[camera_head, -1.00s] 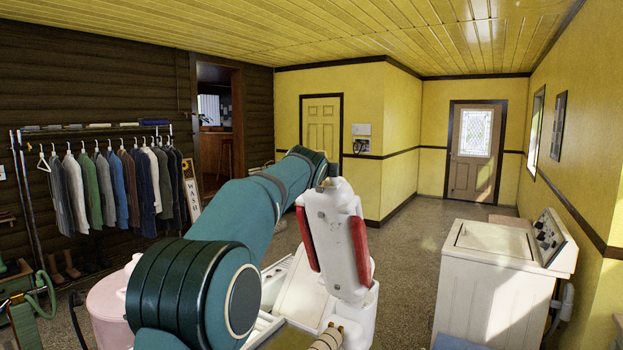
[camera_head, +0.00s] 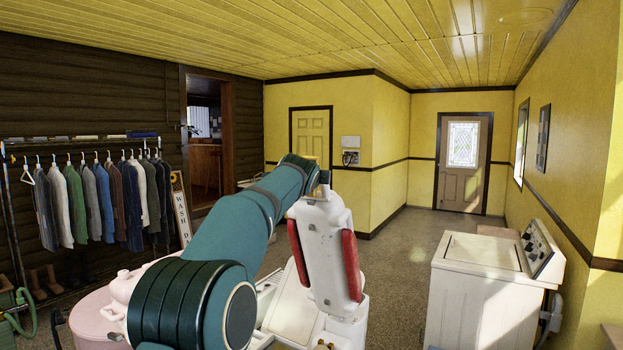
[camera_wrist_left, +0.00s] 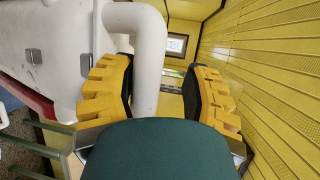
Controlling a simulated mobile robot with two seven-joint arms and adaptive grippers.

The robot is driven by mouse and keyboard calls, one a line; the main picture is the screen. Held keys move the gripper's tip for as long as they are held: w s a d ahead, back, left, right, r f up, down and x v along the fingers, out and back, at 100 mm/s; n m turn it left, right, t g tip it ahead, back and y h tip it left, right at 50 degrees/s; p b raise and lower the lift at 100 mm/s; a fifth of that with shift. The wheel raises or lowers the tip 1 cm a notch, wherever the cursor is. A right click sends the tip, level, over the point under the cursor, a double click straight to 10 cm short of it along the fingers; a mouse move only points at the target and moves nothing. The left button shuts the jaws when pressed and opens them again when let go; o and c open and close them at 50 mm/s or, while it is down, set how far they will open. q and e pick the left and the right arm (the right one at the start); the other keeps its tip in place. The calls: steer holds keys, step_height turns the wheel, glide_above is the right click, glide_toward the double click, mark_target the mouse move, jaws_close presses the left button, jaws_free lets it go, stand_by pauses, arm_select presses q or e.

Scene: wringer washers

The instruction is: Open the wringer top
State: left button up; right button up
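The wringer top (camera_head: 325,245) is a white upright head with red strips along its sides. It stands above a white washer body (camera_head: 295,308) in the head view. My teal left arm reaches across from the left to its upper back side. In the left wrist view, the yellow fingers of my left gripper (camera_wrist_left: 168,92) are apart. A white bent pipe-like part (camera_wrist_left: 148,60) lies between them, nearer the left finger, with a gap toward the right finger. The white wringer housing (camera_wrist_left: 50,50) fills the upper left. My right gripper is not in view.
A white washing machine (camera_head: 475,300) stands at the right. A clothes rack (camera_head: 75,139) lines the left wall. Floor between the wringer and the far door is clear.

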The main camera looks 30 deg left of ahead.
arm_select(q)
steer(key=shift+w+d+f, duration=0.15)
steer(key=shift+f, duration=0.3)
steer(key=shift+s+d+r, duration=0.1)
steer(key=shift+s+d, duration=0.15)
steer(key=shift+s, duration=0.3)
steer(key=v, duration=1.1)
steer(key=shift+a+r, duration=0.25)
steer(key=shift+r, duration=0.15)
